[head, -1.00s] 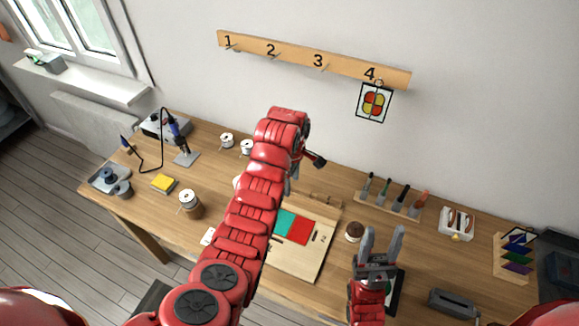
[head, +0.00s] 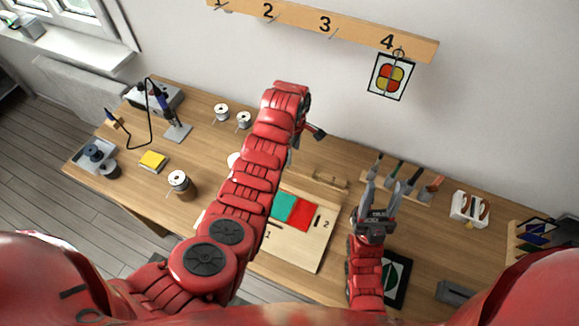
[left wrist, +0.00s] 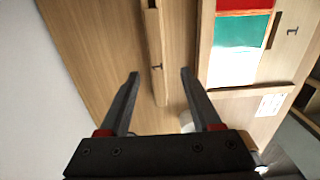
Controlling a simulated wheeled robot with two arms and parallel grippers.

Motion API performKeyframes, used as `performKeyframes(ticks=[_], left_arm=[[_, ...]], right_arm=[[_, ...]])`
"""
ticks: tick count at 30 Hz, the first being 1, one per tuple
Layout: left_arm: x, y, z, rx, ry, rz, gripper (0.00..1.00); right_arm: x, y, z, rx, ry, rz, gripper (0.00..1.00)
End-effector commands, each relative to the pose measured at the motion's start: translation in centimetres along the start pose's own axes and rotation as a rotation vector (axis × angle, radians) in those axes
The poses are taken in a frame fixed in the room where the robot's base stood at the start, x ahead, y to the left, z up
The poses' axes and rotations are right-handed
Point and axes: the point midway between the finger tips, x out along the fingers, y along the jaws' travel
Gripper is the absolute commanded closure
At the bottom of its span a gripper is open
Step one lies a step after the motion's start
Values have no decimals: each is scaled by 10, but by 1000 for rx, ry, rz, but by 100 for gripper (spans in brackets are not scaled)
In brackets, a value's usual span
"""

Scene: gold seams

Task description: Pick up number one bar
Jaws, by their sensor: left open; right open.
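The number one bar (left wrist: 157,35) is a narrow wooden strip marked 1, lying on the table in the left wrist view. My left gripper (left wrist: 159,76) is open above it, with the bar between its two dark fingers in the picture; whether they are down at its height I cannot tell. In the head view my left arm hides most of that gripper. A wooden bar (head: 325,177) shows behind the board there, its number unreadable. My right gripper (head: 383,187) is open and empty over the table, right of the board.
A wooden board (head: 312,250) with teal and red pieces is beside the bar. A tool rack (head: 425,197), spools (head: 179,181) and a yellow block (head: 153,160) stand around. A numbered rail (head: 345,24) with a hanging panel (head: 391,76) is on the wall.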

Motion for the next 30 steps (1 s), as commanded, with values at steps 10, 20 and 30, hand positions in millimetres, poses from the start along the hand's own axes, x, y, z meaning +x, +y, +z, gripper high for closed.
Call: performKeyframes(ticks=[10,20,30], left_arm=[[32,3,0,1,0,3,35],[75,7,0,2,0,1,35],[73,7,-1,1,0,2,35]], right_arm=[[-21,-1,4,0,0,0,50],[-56,-3,9,0,0,0,50],[-53,-3,9,0,0,0,50]])
